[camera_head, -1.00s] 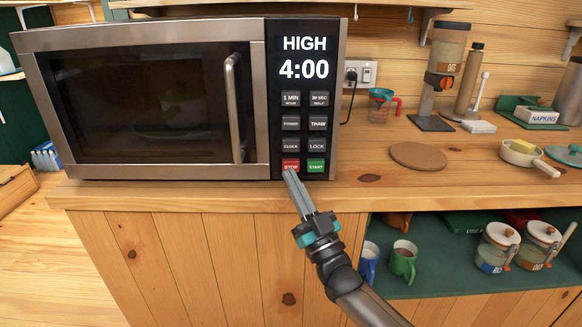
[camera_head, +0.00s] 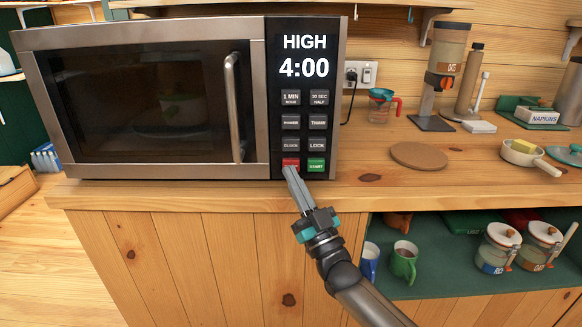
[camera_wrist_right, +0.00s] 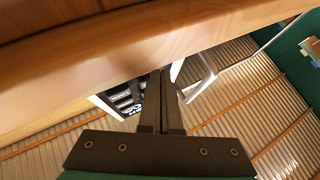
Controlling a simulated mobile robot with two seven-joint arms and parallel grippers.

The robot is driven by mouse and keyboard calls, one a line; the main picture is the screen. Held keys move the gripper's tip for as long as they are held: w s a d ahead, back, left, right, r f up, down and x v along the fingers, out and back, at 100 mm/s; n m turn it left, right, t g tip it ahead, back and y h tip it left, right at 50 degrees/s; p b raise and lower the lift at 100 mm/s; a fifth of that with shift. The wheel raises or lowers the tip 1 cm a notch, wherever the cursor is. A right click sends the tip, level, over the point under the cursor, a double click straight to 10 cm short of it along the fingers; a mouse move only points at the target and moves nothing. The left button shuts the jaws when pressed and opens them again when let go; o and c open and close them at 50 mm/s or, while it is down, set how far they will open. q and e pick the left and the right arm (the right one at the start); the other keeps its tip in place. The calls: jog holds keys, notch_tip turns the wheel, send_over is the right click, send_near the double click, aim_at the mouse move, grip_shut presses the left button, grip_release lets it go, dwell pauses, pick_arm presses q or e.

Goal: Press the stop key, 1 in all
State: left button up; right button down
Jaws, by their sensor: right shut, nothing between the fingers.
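The microwave (camera_head: 150,100) stands on the wooden counter, and its display reads HIGH 4:00. The red stop key (camera_head: 290,162) is at the bottom left of its keypad, beside the green start key (camera_head: 316,165). My right gripper (camera_head: 288,170) is shut and empty, and its tips overlap the lower edge of the stop key. I cannot tell whether they touch it. In the right wrist view the shut fingers (camera_wrist_right: 161,78) point toward the dark keypad (camera_wrist_right: 124,98), which is partly hidden. My left gripper is not in view.
The counter front edge (camera_head: 180,195) runs just below the microwave. A round cork mat (camera_head: 418,155), a measuring jug (camera_head: 380,106) and a pan (camera_head: 522,153) stand to the right. Mugs and jars fill the open shelf below.

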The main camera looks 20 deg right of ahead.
jog(key=shift+w, duration=0.25)
dwell(0.5)
jog(key=shift+s+a+p, duration=0.15)
jog(key=shift+s+p, duration=0.35)
jog(key=shift+s, duration=0.25)
jog(key=s+p, duration=0.1)
jog(key=s, duration=0.1)
jog(key=s+a+p, duration=0.1)
jog(key=s+p, duration=0.1)
jog(key=shift+s+a, duration=0.2)
jog(key=shift+s, duration=0.2)
